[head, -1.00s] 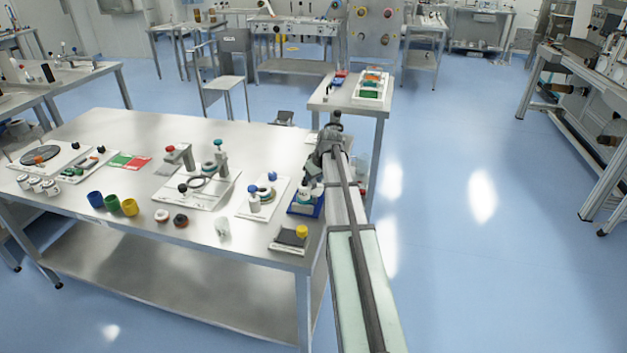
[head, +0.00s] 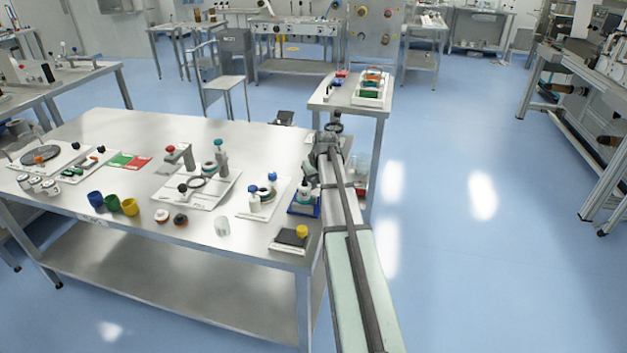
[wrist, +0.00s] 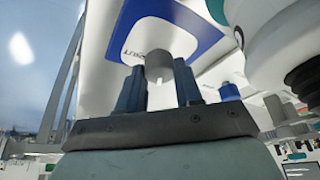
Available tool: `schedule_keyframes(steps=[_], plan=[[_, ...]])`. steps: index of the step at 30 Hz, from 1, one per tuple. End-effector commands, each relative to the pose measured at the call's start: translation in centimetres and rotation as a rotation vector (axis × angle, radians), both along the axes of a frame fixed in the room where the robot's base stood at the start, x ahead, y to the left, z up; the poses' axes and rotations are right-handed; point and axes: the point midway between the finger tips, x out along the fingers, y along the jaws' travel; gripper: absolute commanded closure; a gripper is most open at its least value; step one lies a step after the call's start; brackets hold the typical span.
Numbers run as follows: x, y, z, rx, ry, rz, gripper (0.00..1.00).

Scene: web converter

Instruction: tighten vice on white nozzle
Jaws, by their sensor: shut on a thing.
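In the wrist view, my gripper (wrist: 158,72) has its two blue-grey fingers on either side of a short grey cylindrical knob (wrist: 160,62) and is shut on it. The knob stands out from a white panel with a blue border (wrist: 200,45) and dark lettering. A large white rounded part with a teal edge (wrist: 285,35) fills the upper right. In the head view, a small blue-based fixture (head: 303,209) with a white piece (head: 303,194) on it sits at the table's right edge. My arm hides the fingers there. I cannot tell clearly which part is the nozzle.
The steel table (head: 250,145) holds several white fixture boards, coloured cups (head: 112,203) and a black pad with a yellow knob (head: 301,232). A smaller side table (head: 335,103) with a tray stands behind my arm.

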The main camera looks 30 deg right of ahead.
Motion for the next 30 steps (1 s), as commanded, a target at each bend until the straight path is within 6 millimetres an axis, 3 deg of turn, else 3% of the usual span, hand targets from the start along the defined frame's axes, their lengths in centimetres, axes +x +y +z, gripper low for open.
schedule_keyframes(steps=[18, 30], plan=[[0.15, 0.34, 0.02, -0.001, -0.001, -0.517, 0.96], [0.18, 0.43, 0.01, -0.001, 0.001, -0.672, 0.96]])
